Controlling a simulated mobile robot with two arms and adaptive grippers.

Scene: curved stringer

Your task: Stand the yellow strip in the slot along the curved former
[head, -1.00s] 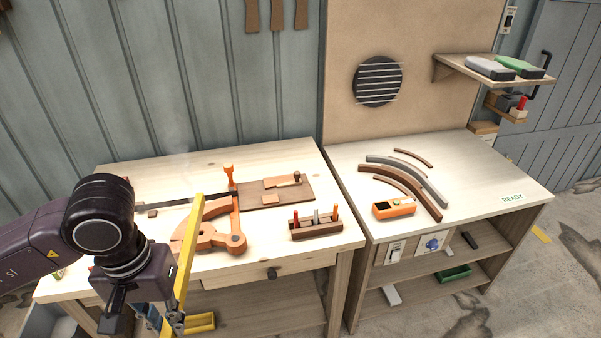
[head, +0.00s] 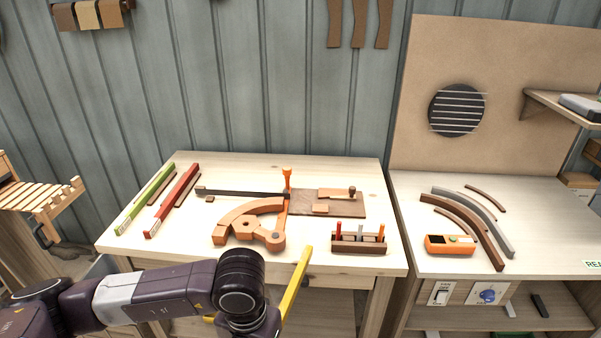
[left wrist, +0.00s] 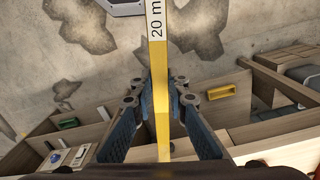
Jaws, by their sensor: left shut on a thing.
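The yellow strip (head: 297,283) is held on a slant in front of the workbench's front edge. In the left wrist view the strip (left wrist: 157,60) runs between the fingers and bears a "20 m" label. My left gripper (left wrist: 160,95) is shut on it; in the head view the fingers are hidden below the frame. The orange curved former (head: 240,216) lies on the bench, behind and left of the strip, with an orange lever piece (head: 255,232) along its inner side. The strip is apart from the former. The slot is too small to make out. My right gripper is not in view.
Green (head: 148,195) and red (head: 173,200) strips lie on the bench's left. A tool rack (head: 358,240) stands near the front right, a brown board (head: 335,203) behind it. The right table (head: 545,225) holds curved pieces and an orange device (head: 449,244).

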